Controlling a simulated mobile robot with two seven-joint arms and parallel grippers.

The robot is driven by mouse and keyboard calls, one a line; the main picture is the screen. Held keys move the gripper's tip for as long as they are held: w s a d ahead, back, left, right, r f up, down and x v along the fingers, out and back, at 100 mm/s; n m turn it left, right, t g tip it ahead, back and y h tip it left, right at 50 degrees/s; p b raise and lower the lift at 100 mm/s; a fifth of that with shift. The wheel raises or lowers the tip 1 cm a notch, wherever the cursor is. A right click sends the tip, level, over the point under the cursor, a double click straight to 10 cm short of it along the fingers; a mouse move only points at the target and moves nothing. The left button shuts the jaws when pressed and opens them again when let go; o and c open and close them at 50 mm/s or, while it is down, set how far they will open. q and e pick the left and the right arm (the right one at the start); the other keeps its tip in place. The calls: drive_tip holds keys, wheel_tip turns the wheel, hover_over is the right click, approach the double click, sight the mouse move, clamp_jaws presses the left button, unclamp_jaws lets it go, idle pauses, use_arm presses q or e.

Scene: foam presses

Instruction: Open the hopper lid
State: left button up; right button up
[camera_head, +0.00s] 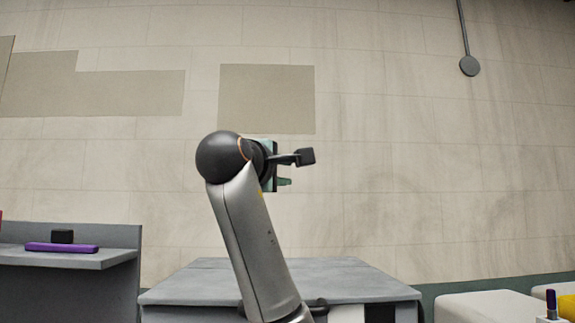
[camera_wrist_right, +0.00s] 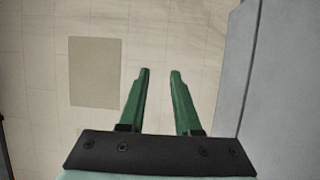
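A grey box with a flat grey top (camera_head: 345,278), which looks like the hopper and its lid, stands at the bottom middle of the head view. Its top lies flat and looks shut. A dark curved piece, perhaps a handle, shows at its front edge, partly hidden by my right arm. My right gripper (camera_head: 286,182) is raised above the box, mostly hidden behind its own wrist. In the right wrist view its two green fingers (camera_wrist_right: 161,74) are apart with nothing between them. A large grey surface (camera_wrist_right: 285,85) fills that view's right side. My left gripper is out of view.
A grey shelf (camera_head: 110,257) at left carries a purple bar (camera_head: 61,247) and a small black block (camera_head: 62,236). White blocks (camera_head: 488,307) and a yellow piece (camera_head: 567,306) are at lower right. A beige wall stands behind; the air around the gripper is clear.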

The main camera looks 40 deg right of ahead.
drive_tip(key=shift+x, duration=1.2)
clamp_jaws()
drive_tip(key=shift+c, duration=2.4)
unclamp_jaws()
drive_tip(key=o, duration=0.5)
